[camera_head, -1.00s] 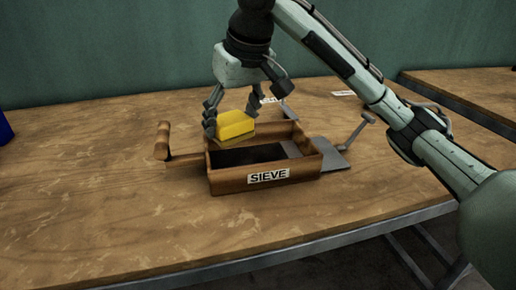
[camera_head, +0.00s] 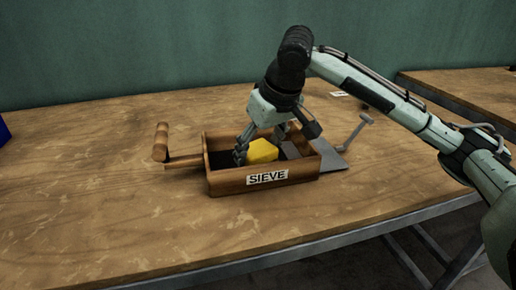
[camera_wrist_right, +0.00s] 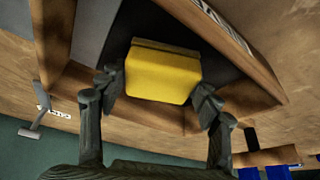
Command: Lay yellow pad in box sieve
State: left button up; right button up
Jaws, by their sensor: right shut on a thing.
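The yellow pad (camera_head: 262,151) is between the fingers of my right gripper (camera_head: 260,147), inside the walls of the wooden box sieve (camera_head: 230,182), which is labelled SIEVE. In the right wrist view the pad (camera_wrist_right: 163,72) sits between both fingertips (camera_wrist_right: 160,92), over the dark bottom of the sieve. The right gripper is shut on the pad. Whether the pad touches the bottom cannot be told. The pad's lower part is hidden by the front wall in the head view. My left gripper is not in view.
The sieve's wooden handle (camera_head: 160,143) sticks out to the left. A grey metal plate with a crank (camera_head: 351,133) is at the sieve's right. A white label (camera_head: 338,94) lies at the back. The table (camera_head: 100,200) is clear at the front and left.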

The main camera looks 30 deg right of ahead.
jog(key=shift+f, duration=0.15)
jog(key=o, duration=0.9)
jog(key=shift+c, duration=0.2)
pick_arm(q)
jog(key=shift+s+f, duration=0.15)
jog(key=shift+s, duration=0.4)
pick_arm(e)
jog(key=shift+o, duration=1.2)
